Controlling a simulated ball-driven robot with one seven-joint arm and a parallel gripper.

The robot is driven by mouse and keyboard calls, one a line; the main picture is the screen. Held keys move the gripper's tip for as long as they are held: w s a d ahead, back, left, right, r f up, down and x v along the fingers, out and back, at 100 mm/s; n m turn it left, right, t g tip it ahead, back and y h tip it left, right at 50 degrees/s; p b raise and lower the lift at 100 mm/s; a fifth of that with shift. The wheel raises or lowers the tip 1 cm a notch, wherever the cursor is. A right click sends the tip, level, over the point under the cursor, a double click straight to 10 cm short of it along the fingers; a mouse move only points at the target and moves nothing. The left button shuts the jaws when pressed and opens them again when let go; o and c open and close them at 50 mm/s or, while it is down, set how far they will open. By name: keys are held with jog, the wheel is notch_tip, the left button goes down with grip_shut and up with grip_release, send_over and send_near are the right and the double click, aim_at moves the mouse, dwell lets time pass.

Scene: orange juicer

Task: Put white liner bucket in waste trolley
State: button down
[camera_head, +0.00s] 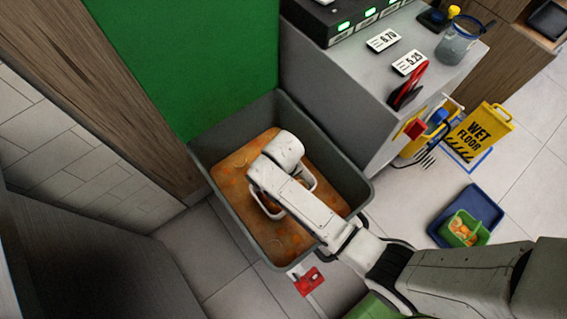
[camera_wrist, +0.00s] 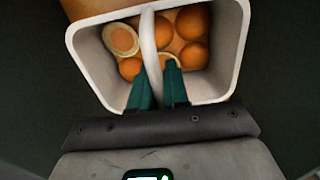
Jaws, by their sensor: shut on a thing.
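The white liner bucket (camera_wrist: 233,45) fills the upper wrist view, with several oranges and a cut half showing inside. My gripper (camera_wrist: 158,80) is shut on its white handle, between teal fingertips. In the head view, part of the white bucket (camera_head: 312,179) shows beneath my arm, which hides most of it and my fingertips. The grey waste trolley (camera_head: 226,214) is an open bin with an orange-brown inside. The bucket appears within the trolley's rim as seen from above. I cannot tell whether it touches the bottom or hangs.
A green panel (camera_head: 190,60) stands behind the trolley. A grey counter (camera_head: 340,80) is close on its right. A yellow wet floor sign (camera_head: 480,132) and a blue tray (camera_head: 483,204) with a green basket (camera_head: 471,238) are farther right. A red part (camera_head: 308,282) sits below the trolley's front edge.

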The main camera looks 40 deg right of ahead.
jog(key=c, duration=1.1)
grip_release()
jog(key=shift+r, duration=0.1)
notch_tip(320, 180, up, 13)
jog(key=p, duration=0.2)
jog(key=shift+p, duration=0.4)
jog(key=shift+s, duration=0.1)
jog(key=s+d+r, duration=0.2)
jog(key=s+d, duration=0.2)
jog(key=s, duration=0.4)
jog(key=s+d+r+t, duration=0.1)
jog(key=s+d, duration=0.2)
jog(key=s, duration=0.5)
jog(key=shift+d+r, duration=0.4)
jog(key=shift+s, duration=0.1)
